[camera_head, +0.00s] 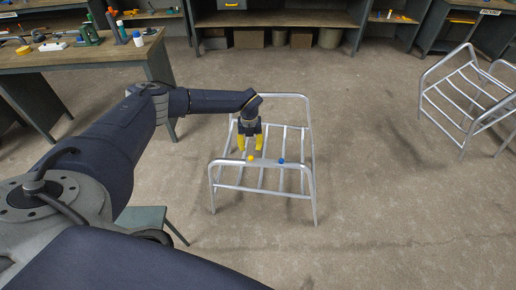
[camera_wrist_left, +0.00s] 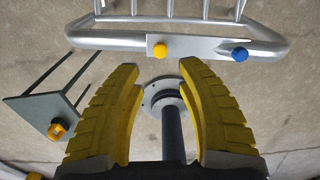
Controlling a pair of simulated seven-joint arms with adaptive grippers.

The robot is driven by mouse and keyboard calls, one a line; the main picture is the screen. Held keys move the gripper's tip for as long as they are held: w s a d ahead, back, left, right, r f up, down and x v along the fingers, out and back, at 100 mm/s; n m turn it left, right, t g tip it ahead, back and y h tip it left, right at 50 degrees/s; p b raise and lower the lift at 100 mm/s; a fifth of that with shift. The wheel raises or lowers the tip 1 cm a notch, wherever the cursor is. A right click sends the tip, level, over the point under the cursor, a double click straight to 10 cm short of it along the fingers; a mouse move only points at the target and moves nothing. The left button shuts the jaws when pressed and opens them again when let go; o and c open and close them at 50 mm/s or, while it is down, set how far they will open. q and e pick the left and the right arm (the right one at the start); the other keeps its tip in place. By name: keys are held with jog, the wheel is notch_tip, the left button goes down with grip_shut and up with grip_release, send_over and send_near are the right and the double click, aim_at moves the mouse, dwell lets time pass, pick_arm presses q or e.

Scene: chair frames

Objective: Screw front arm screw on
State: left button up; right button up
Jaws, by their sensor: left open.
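The silver chair frame (camera_head: 312,150) stands upright on the floor in the middle of the head view. A yellow screw head (camera_head: 250,157) and a blue screw head (camera_head: 281,160) show at its near side. My left gripper (camera_head: 250,146), with yellow fingers, hangs over the frame. In the wrist view the left gripper (camera_wrist_left: 159,67) is open and empty, its fingertips apart from the yellow screw. My right gripper is out of view.
A small grey-green stand (camera_head: 145,217) is beside the chair, partly hidden by my arm; in the wrist view an orange-yellow part (camera_wrist_left: 58,130) shows on it. A second chair frame (camera_head: 466,95) stands right. Workbenches (camera_head: 60,59) line the back. Floor between the chairs is clear.

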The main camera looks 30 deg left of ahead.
aim_at(251, 157)
pick_arm(q)
jog(key=shift+o, duration=0.3)
notch_tip(251, 157, down, 9)
jog(key=shift+w+r, duration=0.1)
grip_shut()
